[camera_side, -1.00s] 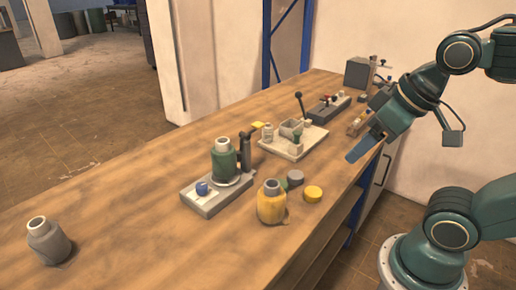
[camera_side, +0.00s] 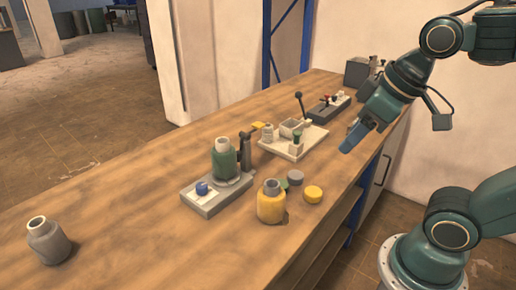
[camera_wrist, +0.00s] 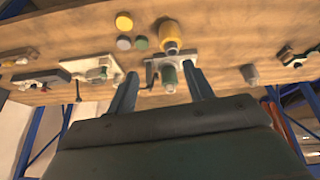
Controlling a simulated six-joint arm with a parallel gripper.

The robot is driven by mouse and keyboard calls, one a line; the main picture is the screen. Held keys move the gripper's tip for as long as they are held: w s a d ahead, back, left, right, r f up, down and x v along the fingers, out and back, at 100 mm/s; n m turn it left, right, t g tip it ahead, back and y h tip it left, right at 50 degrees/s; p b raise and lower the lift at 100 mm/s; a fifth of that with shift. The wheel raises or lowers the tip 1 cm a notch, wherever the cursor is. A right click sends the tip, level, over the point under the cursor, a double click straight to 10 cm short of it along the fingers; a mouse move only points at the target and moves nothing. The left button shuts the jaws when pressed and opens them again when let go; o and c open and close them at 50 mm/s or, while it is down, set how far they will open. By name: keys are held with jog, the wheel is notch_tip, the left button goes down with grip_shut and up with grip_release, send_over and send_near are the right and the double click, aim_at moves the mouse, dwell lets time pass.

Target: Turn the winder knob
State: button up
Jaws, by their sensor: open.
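A grey base (camera_side: 212,208) stands mid-bench in the side view. It carries a small blue knob (camera_side: 202,188) on its near end and a green bottle (camera_side: 224,160) beside a dark upright post (camera_side: 246,153). I cannot tell for sure that the blue knob is the winder knob. My gripper (camera_side: 350,140) is above the bench's right edge, up and to the right of the base, touching nothing. In the wrist view my gripper (camera_wrist: 162,75) has its fingers apart and empty. The green bottle (camera_wrist: 169,78) appears between them, further off; the blue knob is not clear there.
A yellow jar (camera_side: 271,204) and several round caps (camera_side: 313,194) stand right of the base. Behind are a pale tray (camera_side: 297,146) with small parts and a dark lever box (camera_side: 329,108). A grey bottle (camera_side: 48,241) stands far left. The bench's left part is mostly clear.

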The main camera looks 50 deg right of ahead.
jog(key=w+a+r+n+g, duration=0.1)
jog(key=w+a+r+n, duration=0.15)
jog(key=w+n, duration=0.55)
jog(key=n+g, duration=0.4)
jog(key=n, duration=0.8)
send_over(201, 185)
notch_tip(201, 185, down, 11)
jog(key=shift+f, duration=0.2)
jog(key=shift+f, duration=0.1)
notch_tip(201, 185, down, 14)
jog(key=shift+r, duration=0.2)
jog(key=c, duration=1)
